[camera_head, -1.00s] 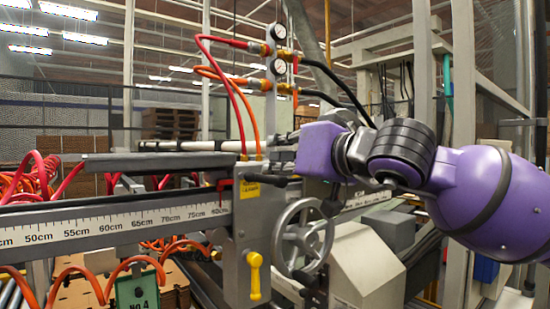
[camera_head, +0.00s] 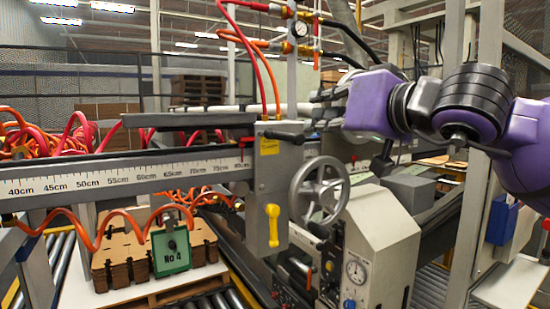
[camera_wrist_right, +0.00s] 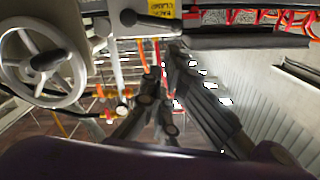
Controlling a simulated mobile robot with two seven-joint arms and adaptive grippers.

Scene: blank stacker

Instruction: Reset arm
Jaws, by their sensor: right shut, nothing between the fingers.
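My right arm comes in from the right edge of the head view, purple with black joints. Its gripper (camera_head: 328,96) points left, above and behind the handwheel, and only its dark fingers show in part. In the right wrist view the gripper (camera_wrist_right: 166,70) has its dark fingers close together, shut and empty. No object is held. My left gripper is in neither view.
A grey handwheel (camera_head: 320,190) and a post with a yellow handle (camera_head: 272,224) stand below the gripper. A ruler beam (camera_head: 120,178) runs left. Gauges and hoses (camera_head: 299,28) rise behind.

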